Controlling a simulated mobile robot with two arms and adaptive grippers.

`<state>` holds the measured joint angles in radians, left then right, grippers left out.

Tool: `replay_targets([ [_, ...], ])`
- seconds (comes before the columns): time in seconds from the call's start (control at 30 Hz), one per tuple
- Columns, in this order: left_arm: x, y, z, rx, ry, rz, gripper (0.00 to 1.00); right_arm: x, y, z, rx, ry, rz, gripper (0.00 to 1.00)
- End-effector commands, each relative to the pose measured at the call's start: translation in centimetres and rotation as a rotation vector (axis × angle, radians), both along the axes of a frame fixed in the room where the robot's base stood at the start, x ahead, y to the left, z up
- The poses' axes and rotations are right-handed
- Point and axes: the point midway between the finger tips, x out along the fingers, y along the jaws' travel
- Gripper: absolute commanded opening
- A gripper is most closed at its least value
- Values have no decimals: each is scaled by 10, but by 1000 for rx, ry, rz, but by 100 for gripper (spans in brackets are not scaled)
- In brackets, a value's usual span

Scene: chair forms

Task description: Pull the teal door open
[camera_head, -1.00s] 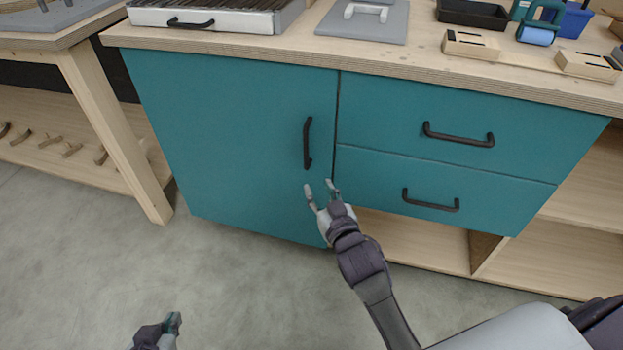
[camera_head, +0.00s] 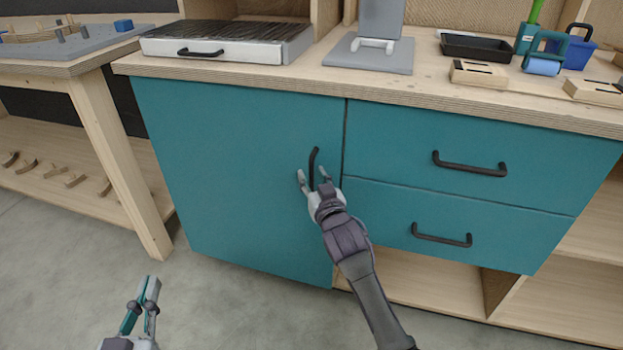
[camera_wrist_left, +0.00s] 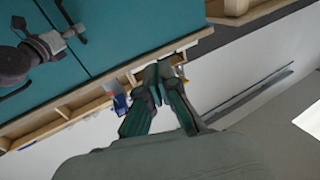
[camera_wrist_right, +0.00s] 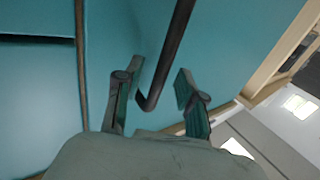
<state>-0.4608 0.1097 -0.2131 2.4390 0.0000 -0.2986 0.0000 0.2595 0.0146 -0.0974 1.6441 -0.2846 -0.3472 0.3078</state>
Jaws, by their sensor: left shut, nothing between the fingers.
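The teal door (camera_head: 240,170) is closed, flush in the cabinet front, with an upright black handle (camera_head: 313,168) near its right edge. My right gripper (camera_head: 313,178) is at the handle's lower part, its fingers apart on either side of it. In the right wrist view the handle (camera_wrist_right: 168,60) runs down between the open fingers (camera_wrist_right: 155,95), and I see no finger touching it. My left gripper (camera_head: 149,285) is low at the left, over the floor, away from the door. Its fingertips are together and empty in the left wrist view (camera_wrist_left: 158,75).
Two teal drawers with black handles (camera_head: 470,163) (camera_head: 441,235) are right of the door. The countertop (camera_head: 420,95) above holds a tray, a grey stand and several tools. A wooden table's leg (camera_head: 120,165) stands at the left. The floor before the door is clear.

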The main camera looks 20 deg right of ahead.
Motion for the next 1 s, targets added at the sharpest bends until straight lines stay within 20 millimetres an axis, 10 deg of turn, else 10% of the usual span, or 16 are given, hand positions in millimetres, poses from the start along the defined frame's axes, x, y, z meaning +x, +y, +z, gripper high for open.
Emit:
replay_targets([
  [0.47, -1, -2, 15, -23, -88, -5, 0, 12, 0, 0, 0, 0, 0, 39],
  [0.7, -1, -2, 15, -23, -86, -4, 0, 12, 0, 0, 0, 0, 0, 0],
  [1.0, -1, -2, 15, -23, -86, -4, 0, 12, 0, 0, 0, 0, 0, 0],
])
